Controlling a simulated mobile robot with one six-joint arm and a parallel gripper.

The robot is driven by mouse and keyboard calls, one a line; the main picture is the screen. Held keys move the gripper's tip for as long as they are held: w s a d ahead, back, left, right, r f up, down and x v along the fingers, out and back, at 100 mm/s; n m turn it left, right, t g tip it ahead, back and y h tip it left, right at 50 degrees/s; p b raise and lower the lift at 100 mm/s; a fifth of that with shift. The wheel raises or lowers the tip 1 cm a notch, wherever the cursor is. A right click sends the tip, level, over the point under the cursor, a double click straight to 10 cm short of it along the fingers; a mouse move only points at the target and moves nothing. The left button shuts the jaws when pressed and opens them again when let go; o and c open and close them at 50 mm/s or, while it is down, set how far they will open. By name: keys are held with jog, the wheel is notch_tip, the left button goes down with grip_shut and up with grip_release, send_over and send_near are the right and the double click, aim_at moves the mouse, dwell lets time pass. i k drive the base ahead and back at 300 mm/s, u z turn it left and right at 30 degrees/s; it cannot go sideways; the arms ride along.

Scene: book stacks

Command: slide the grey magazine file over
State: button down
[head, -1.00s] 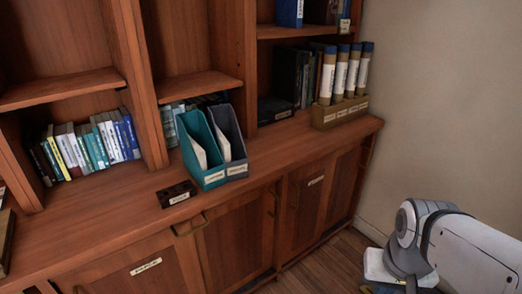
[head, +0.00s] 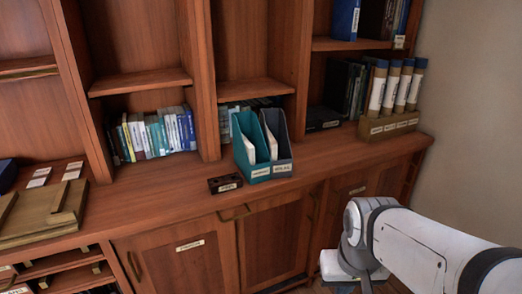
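The grey magazine file (head: 283,150) stands upright on the wooden counter, with white papers inside and a label low on its front. A teal magazine file (head: 245,155) stands close against its left side, also holding papers. My arm reaches in from the lower right, and its end with my gripper (head: 350,275) hangs low in front of the cabinet doors, well below and to the right of the grey file. The fingers are too small and partly cut off at the bottom edge to tell whether they are open.
A small dark labelled block (head: 225,183) sits left of the files. A wooden holder (head: 388,126) with several white rolls stands at the right. Wooden trays (head: 45,212) lie at the far left. The counter (head: 335,152) is clear between the grey file and the roll holder.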

aim_at(273, 124)
jog(key=u, duration=0.2)
jog(key=i, duration=1)
jog(key=u, duration=0.05)
